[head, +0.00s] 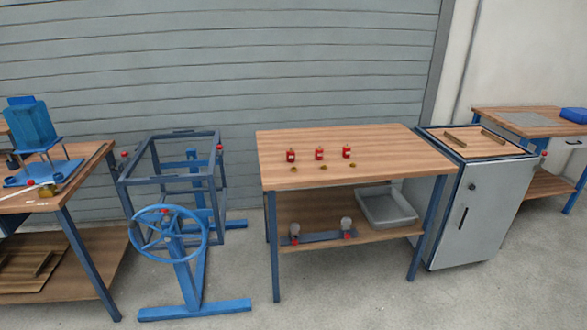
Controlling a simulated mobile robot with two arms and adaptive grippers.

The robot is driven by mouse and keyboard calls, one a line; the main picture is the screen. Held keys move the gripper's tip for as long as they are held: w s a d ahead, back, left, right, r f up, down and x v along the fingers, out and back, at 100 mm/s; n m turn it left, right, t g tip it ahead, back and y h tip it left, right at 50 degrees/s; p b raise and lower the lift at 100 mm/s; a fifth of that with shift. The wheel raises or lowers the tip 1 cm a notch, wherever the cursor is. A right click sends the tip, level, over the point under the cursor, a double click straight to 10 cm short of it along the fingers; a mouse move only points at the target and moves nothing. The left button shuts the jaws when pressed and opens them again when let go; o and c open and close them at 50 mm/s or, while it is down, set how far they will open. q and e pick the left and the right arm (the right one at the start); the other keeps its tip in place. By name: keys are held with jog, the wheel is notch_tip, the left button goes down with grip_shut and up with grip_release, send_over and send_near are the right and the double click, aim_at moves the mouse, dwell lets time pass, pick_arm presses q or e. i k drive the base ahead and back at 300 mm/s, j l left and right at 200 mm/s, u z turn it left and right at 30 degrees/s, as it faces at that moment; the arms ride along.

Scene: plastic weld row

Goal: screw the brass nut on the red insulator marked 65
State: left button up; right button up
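Three red insulators stand in a row on the wooden top of the middle workbench (340,172): a left one (291,156), a middle one (319,154) and a right one (346,152). Each has a pale label, but the numbers are too small to read, so I cannot tell which is marked 65. Three small brass nuts lie on the bench in front of them: a left one (294,169), a middle one (323,167) and a right one (351,166), each apart from the insulators. Neither of my grippers is in view.
The bench's lower shelf holds a grey tray (372,222) and a blue bar with two grey-and-red fittings (320,237). A blue handwheel stand (170,240) is left of the bench, a grey cabinet (480,205) right. Open floor (350,300) lies in front.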

aim_at(291, 153)
jog(key=i+l+u, duration=0.15)
jog(key=i+l, duration=0.25)
jog(key=i+l+u, duration=0.1)
jog(key=i+l, duration=0.4)
jog(key=i+l+u, duration=0.15)
jog(key=i+l, duration=0.4)
jog(key=i+l+u, duration=0.1)
jog(key=i+l, duration=0.4)
jog(key=i+l+u, duration=0.15)
jog(key=i+l, duration=0.25)
jog(key=l, duration=0.25)
